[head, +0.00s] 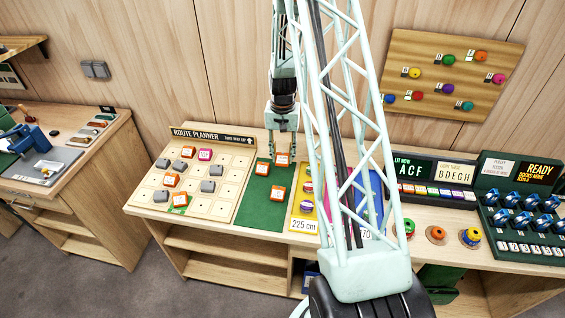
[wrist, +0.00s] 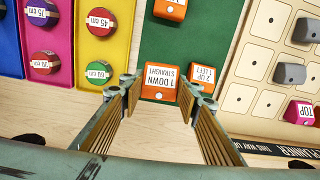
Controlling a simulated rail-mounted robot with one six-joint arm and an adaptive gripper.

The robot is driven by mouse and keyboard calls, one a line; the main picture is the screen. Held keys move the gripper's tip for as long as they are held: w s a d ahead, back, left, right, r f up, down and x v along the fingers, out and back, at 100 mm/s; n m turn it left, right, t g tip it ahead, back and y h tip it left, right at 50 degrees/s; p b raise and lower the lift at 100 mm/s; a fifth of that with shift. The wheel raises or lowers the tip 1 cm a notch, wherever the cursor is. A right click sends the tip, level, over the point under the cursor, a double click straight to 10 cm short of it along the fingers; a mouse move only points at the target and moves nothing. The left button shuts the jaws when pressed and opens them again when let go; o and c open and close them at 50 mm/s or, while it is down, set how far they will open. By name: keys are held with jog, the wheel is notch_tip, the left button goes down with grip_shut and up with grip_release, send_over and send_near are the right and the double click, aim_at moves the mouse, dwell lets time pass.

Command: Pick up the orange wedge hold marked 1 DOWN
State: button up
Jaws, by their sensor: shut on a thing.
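The orange wedge hold marked 1 DOWN STRAIGHT (wrist: 160,93) sits between my fingertips in the wrist view, with its white label facing up. My gripper (wrist: 163,88) is shut on it, one finger on each side. In the head view my gripper (head: 284,153) points down at the back of the green mat (head: 257,211), with the orange hold (head: 283,160) at its tips. I cannot tell whether the hold touches the mat. A second orange hold marked 2 UP LEFT (wrist: 202,74) is close beside it, right of the fingers in the wrist view.
Another orange hold (head: 277,193) lies farther forward on the mat. The route planner board (head: 228,190) with grey, orange and pink holds is left of the mat. A yellow mat (head: 304,212) with round holds is right of it. A wooden wall stands behind.

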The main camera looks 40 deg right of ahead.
aim_at(282, 156)
jog(key=shift+r, duration=1.6)
